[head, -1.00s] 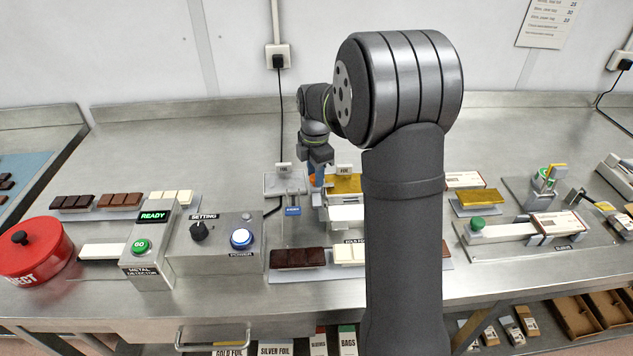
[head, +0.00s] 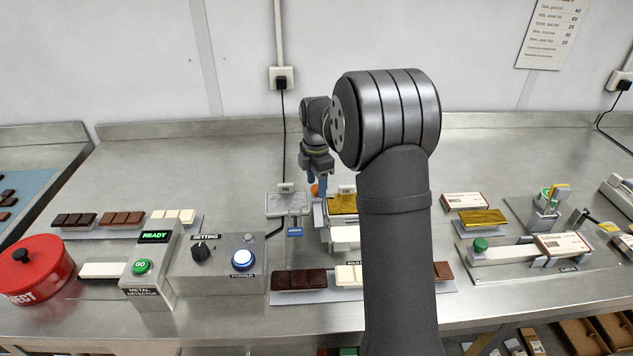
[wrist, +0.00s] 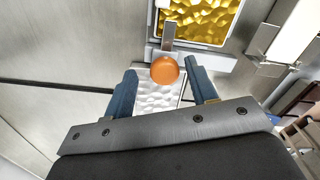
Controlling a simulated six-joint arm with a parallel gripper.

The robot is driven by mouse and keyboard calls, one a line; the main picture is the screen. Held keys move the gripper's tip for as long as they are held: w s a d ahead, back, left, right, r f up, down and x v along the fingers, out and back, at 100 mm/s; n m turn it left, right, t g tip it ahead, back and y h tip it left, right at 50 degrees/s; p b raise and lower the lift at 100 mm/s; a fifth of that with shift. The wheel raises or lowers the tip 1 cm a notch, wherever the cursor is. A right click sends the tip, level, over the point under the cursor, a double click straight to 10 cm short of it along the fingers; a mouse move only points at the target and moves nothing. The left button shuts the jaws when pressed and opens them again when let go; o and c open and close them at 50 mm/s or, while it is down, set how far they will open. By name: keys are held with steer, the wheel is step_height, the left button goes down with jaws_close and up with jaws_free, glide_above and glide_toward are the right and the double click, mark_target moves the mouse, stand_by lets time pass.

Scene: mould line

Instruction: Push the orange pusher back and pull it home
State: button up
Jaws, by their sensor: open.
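The orange pusher knob (wrist: 165,71) shows in the wrist view on a short grey stem, in front of the gold foil tray (wrist: 206,15). My gripper (wrist: 162,80) is open, with one blue finger on each side of the knob; I cannot tell whether either finger touches it. In the head view a small part of the orange pusher (head: 315,190) shows just below my gripper (head: 317,186). The gold foil tray (head: 342,204) is beside it, partly hidden by my arm.
The silver foil tray (wrist: 160,92) lies below the knob in the wrist view. Chocolate bars (head: 299,280) lie in front. The bench behind is clear.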

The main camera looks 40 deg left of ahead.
mark_target(316, 186)
steer(key=shift+r, duration=0.1)
step_height(316, 186, up, 17)
steer(key=shift+r, duration=0.15)
stand_by(0.8)
step_height(316, 186, down, 18)
steer(key=shift+r, duration=0.2)
steer(key=shift+s+d, duration=0.1)
stand_by(0.6)
steer(key=s+d+r+n+t+y, duration=0.1)
steer(key=s+d+r+n+t, duration=0.15)
steer(key=r+n, duration=0.4)
steer(key=s+d+r+n+t+y, duration=0.1)
steer(key=s+r+n+t, duration=0.2)
steer(key=r, duration=0.7)
steer(key=shift+m+g, duration=0.25)
steer(key=shift+g, duration=0.4)
steer(key=x, duration=0.5)
steer(key=s+x, duration=0.1)
steer(key=x, duration=1.1)
steer(key=shift+s+f, duration=0.2)
steer(key=shift+f, duration=0.2)
